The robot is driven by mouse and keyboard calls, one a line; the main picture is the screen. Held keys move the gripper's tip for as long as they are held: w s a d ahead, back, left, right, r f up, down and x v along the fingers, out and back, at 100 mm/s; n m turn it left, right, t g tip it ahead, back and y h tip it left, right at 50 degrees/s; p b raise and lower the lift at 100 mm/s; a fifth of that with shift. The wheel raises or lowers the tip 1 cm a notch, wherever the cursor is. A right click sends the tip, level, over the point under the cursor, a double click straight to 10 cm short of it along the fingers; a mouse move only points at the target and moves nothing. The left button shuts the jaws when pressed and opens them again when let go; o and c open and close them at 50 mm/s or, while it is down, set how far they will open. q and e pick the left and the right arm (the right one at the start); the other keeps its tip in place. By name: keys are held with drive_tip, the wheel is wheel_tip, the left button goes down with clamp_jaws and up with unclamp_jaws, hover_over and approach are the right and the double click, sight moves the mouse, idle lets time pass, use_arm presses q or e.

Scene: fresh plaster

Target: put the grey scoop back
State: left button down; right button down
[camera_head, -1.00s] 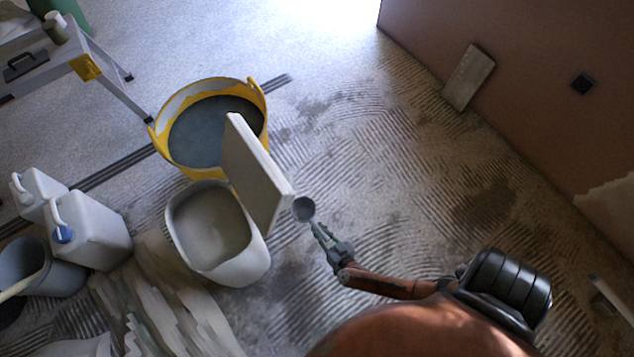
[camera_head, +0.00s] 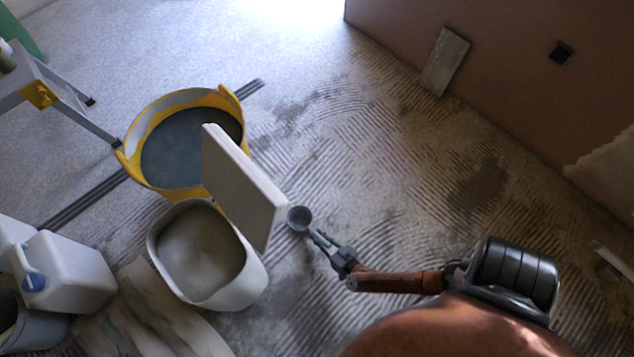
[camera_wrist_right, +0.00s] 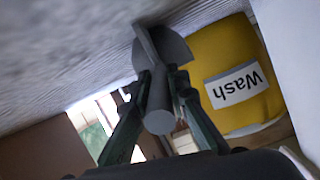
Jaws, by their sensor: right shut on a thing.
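The grey scoop (camera_head: 299,218) is held out at the end of my right arm, its round cup just right of the pale upright board's edge in the head view. My right gripper (camera_head: 321,241) is shut on its handle. In the right wrist view, the scoop's handle (camera_wrist_right: 160,108) sits between the two fingers and its cup lies beyond them. What lies directly under the scoop is hard to tell. My left gripper is not in view.
The pale board (camera_head: 241,190) stands beside the white tub (camera_head: 258,281) and the yellow bucket (camera_head: 130,167) of dark liquid. In the right wrist view a yellow surface (camera_wrist_right: 234,51) reads "Wash". White canisters (camera_head: 75,270) stand at left. Ridged floor (camera_head: 400,190) to the right is clear.

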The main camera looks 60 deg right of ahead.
drive_tip(key=shift+f, duration=0.1)
drive_tip(key=c, duration=1.8)
unclamp_jaws()
drive_tip(key=shift+c, duration=0.2)
